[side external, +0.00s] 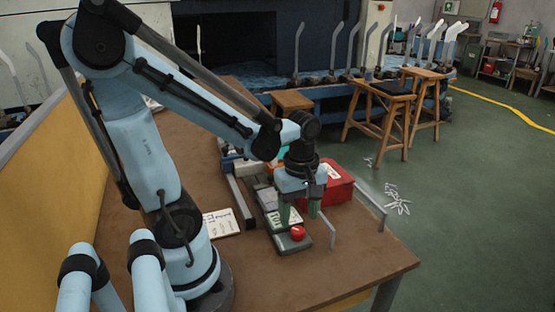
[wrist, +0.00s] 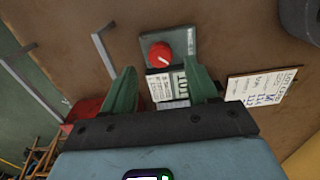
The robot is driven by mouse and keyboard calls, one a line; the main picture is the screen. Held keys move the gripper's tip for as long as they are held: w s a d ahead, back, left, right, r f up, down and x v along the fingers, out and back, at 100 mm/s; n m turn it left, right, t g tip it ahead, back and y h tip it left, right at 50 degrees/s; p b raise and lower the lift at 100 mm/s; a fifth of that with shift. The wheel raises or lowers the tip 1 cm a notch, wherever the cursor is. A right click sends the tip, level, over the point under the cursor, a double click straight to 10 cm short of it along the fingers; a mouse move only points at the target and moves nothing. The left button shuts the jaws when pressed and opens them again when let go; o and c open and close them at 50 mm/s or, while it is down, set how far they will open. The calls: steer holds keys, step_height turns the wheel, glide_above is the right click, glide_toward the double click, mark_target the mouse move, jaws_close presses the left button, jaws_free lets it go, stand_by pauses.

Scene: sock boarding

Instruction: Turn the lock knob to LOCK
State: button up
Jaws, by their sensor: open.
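The lock knob (wrist: 160,54) is a red round knob with a pale pointer line, set on a grey-green plate (wrist: 184,46). It also shows in the side external view as a red knob (side external: 297,232) near the table's front right. My gripper (wrist: 162,76) has two green fingers, apart and empty. In the side external view my gripper (side external: 299,212) points down just behind the knob, above the panel. The fingers are not around the knob. A white label (wrist: 160,86) with print lies beside the knob; its words are too small to read.
A red box (side external: 340,186) stands right of my gripper. Thin metal brackets (side external: 333,230) rise near the right edge. A printed card (side external: 221,223) lies left of the panel. The brown table (side external: 340,275) is clear in front.

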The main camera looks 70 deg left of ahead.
mark_target(299, 230)
step_height(299, 230, up, 8)
steer(key=m, duration=0.4)
steer(key=shift+m, duration=0.3)
steer(key=shift+d, duration=0.1)
stand_by(0.4)
